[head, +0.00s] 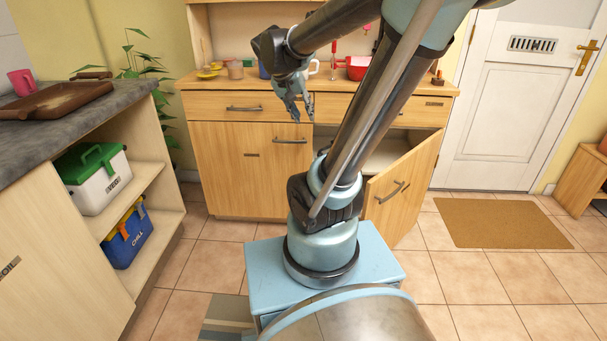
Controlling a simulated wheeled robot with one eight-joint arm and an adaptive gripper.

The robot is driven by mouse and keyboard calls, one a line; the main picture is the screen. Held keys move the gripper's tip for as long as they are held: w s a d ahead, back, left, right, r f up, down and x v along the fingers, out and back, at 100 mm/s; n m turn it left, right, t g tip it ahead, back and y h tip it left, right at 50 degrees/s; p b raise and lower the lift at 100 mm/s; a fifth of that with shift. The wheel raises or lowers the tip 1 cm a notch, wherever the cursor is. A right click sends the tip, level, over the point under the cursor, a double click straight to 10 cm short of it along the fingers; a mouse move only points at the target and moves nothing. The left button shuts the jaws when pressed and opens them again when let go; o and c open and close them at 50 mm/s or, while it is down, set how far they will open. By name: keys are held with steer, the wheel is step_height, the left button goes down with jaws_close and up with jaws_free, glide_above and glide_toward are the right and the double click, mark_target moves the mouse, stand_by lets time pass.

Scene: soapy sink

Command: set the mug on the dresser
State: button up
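The wooden dresser (225,109) stands against the back wall, with several things on its top. A pinkish-red mug (19,83) stands on the dark counter at the far left. A white mug-like vessel (313,68) shows on the dresser top just behind my arm, partly hidden. A blue item (263,70) beside it is mostly hidden. My gripper (301,112) hangs pointing down in front of the dresser's upper drawers. Its fingers look apart, with nothing seen between them. It is far from the pinkish-red mug.
A brown tray (58,101) lies on the counter. The dresser's right lower door (402,190) hangs open towards me. A cooler (95,180) sits on the counter's shelf.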

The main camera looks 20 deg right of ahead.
steer(key=s+a+f+n+y, duration=0.2)
steer(key=s+f, duration=0.4)
steer(key=s, duration=0.2)
steer(key=s+a+f+n+y, duration=0.1)
steer(key=s+f+n+y, duration=0.1)
steer(key=s+f, duration=0.4)
steer(key=s+y, duration=0.1)
steer(key=s, duration=0.2)
steer(key=shift+a+g, duration=0.4)
